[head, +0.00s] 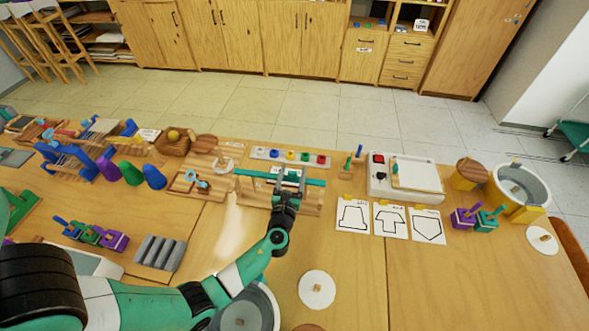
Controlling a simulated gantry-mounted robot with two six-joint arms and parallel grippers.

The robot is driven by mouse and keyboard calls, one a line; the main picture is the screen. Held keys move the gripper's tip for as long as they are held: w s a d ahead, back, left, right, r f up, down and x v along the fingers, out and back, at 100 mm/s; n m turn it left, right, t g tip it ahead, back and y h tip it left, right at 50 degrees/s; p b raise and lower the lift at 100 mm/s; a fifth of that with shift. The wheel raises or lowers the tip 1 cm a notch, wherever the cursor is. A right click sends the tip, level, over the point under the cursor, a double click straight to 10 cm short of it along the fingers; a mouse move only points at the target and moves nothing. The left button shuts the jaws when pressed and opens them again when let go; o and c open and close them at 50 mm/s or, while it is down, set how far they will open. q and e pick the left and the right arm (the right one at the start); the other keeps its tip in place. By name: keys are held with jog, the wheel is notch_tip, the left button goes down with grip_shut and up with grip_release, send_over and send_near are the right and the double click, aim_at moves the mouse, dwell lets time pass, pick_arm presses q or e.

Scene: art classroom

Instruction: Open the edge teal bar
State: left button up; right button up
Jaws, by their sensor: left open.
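A long teal bar (252,174) lies across a wooden base (255,197) near the middle of the table in the head view. The bar runs left to right. My left gripper (288,180) is at the right half of the bar, over the wooden base, with its arm reaching up from the lower left. It is open, and the picture is too small to tell whether its fingers touch the bar. The gripper hides part of the bar and base. My right gripper does not show.
Behind the bar is a grey strip with coloured knobs (283,155). A white box with a red button (404,176) and shape cards (389,220) lie to the right. A wooden board with a blue key shape (202,185) is close on the left. White discs (317,290) lie in front.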

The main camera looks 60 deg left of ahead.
pick_arm(q)
jog(key=shift+x, duration=1.45)
jog(key=shift+c, duration=0.3)
grip_shut()
